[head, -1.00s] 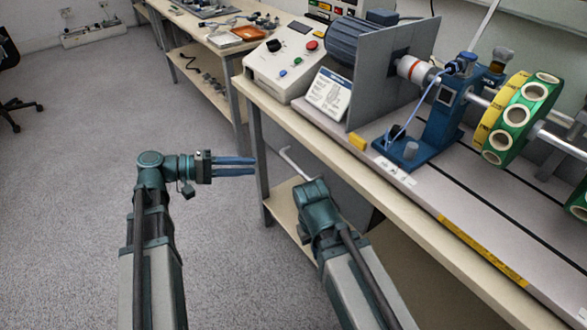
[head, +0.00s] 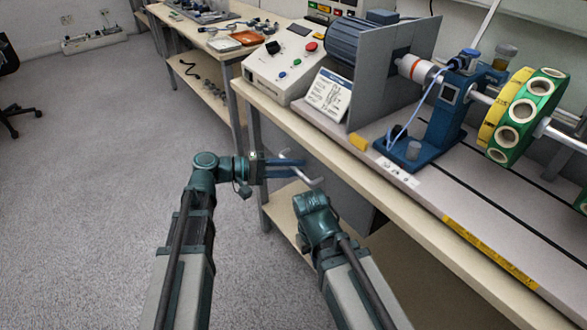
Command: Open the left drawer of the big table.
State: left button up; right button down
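The big table (head: 420,208) runs along the right, with a grey drawer front (head: 350,192) under its top near the left end. The drawer looks closed. A pale bar handle (head: 312,180) sticks out from this front. My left gripper (head: 302,167) is at the handle, its two blue fingers apart, pointing right. The fingers overlap the handle in the picture; I cannot tell whether they touch it. My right arm (head: 318,220) ends just below the handle, in front of the drawer; its gripper fingers are hidden.
On the table stand a control box (head: 283,72), a tilted card (head: 329,94), a motor behind a grey plate (head: 385,85) and a shaft with green and yellow discs (head: 530,110). A lower shelf (head: 285,208) lies beneath. The floor (head: 90,200) at left is clear.

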pick_arm(q)
grip_shut()
dwell(1.4)
